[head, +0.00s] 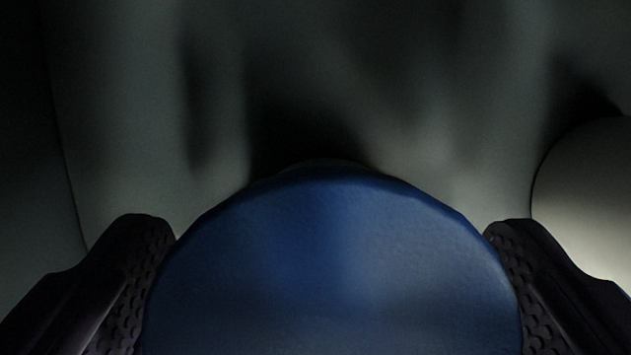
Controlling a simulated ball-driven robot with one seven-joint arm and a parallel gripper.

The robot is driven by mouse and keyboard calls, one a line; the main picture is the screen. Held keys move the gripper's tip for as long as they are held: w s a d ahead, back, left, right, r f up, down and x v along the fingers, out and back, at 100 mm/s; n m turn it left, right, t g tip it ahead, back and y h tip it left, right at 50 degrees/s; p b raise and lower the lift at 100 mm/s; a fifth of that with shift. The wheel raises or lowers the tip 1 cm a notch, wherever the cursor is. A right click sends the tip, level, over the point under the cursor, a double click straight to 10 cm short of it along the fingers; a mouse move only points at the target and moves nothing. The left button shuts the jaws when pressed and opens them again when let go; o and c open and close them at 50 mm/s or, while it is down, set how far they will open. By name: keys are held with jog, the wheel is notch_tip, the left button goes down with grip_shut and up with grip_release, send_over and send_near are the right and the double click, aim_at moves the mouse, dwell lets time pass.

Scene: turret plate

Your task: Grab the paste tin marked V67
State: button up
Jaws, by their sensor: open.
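A large blue rounded object (335,265) fills the lower middle of the head view, very close to the camera. No V67 marking shows on it, so I cannot tell whether it is the paste tin. My gripper (330,235) is open, with one dark, textured finger on each side of the blue object. The left finger lies close along its left edge and the right finger close along its right edge. Whether either finger touches it I cannot tell. The lower part of the blue object is cut off by the frame.
A pale rounded object (590,205) stands at the right edge, just beyond the right finger. Behind the blue object is a dim grey-green surface (130,130) with dark shadows across it. Little free room shows on the right side.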

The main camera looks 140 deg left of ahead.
jog(key=shift+x, duration=1.2)
jog(key=shift+c, duration=0.5)
jog(key=c, duration=1.1)
jog(key=shift+r, duration=0.1)
